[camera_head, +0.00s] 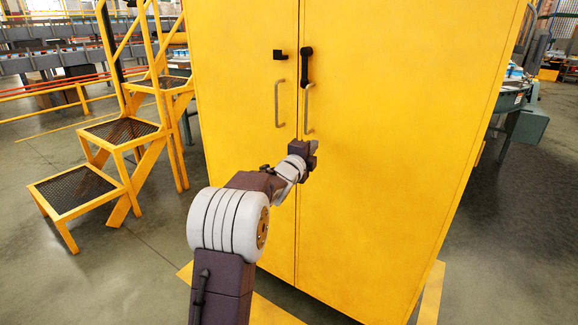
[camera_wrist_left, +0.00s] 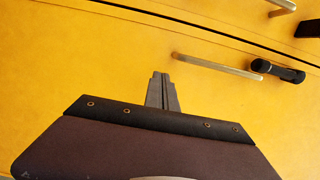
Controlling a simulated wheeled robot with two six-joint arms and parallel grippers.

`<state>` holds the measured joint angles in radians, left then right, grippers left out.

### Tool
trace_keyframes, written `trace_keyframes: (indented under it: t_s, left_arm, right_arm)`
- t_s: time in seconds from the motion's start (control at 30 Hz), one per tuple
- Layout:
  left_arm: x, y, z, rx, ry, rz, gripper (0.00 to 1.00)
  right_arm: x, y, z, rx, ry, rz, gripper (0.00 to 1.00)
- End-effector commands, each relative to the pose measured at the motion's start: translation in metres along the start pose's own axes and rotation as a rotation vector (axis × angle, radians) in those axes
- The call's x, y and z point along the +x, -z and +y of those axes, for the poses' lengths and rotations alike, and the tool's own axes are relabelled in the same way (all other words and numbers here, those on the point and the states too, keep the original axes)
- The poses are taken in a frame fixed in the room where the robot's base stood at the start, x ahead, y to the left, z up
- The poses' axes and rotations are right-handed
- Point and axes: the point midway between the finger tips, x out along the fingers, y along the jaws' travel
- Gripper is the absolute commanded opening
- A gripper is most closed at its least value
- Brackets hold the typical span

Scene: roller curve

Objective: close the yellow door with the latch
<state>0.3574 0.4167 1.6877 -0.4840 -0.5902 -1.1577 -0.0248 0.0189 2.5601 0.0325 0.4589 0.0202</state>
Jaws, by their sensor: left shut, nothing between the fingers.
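The yellow cabinet's right-hand door (camera_head: 400,120) and left-hand door (camera_head: 240,150) meet at a narrow dark seam and look about flush. A black latch lever (camera_head: 305,66) hangs downward on the right-hand door, above its metal handle (camera_head: 308,112). A black catch block (camera_head: 280,55) sits on the left-hand door, above another handle (camera_head: 279,103). My left gripper (camera_head: 314,149) is just below the right-hand door's handle. In the left wrist view its fingers (camera_wrist_left: 162,90) are together and empty, beside the handle (camera_wrist_left: 215,65); the latch (camera_wrist_left: 276,71) lies farther right. Whether they touch the door is unclear.
Yellow steps (camera_head: 120,130) with black treads stand left of the cabinet. A conveyor (camera_head: 515,95) is at the right behind it. Yellow floor markings (camera_head: 431,292) lie by the cabinet base. Grey floor (camera_head: 500,240) to the right is clear.

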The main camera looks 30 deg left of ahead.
Motion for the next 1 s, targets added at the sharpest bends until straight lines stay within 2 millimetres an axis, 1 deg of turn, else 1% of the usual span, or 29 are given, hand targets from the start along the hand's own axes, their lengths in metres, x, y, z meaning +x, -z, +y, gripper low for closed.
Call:
trace_keyframes:
  t_s: [0.17, 0.4, 0.5, 0.63, 0.93, 0.97, 1.0]
  left_arm:
    - [-0.028, -0.004, 0.0, 0.001, -0.002, -0.001, 0.0]
    - [-0.074, -0.011, 0.0, 0.002, -0.003, -0.003, 0.0]
    - [-0.089, -0.013, 0.0, 0.003, -0.003, -0.002, 0.0]
    - [-0.098, -0.014, 0.001, 0.002, -0.004, -0.001, 0.0]
    - [-0.099, -0.013, 0.002, 0.002, -0.004, 0.001, 0.0]
    - [-0.099, -0.011, 0.002, 0.002, -0.004, 0.005, 0.0]
    - [-0.097, -0.004, 0.001, 0.002, -0.003, 0.019, 0.0]
  right_arm:
    - [0.0, 0.0, 0.0, 0.0, 0.0, 0.0, 0.0]
    - [-0.002, 0.0, 0.0, 0.0, 0.0, 0.0, 0.0]
    - [-0.003, 0.0, 0.0, 0.0, 0.0, 0.0, 0.0]
    - [-0.004, 0.001, 0.0, 0.0, 0.0, 0.0, 0.0]
    - [-0.003, 0.0, 0.0, 0.0, 0.0, 0.0, 0.0]
    - [-0.003, 0.0, 0.0, 0.0, 0.0, 0.0, 0.0]
    - [-0.003, 0.0, 0.0, 0.0, 0.0, 0.0, 0.0]
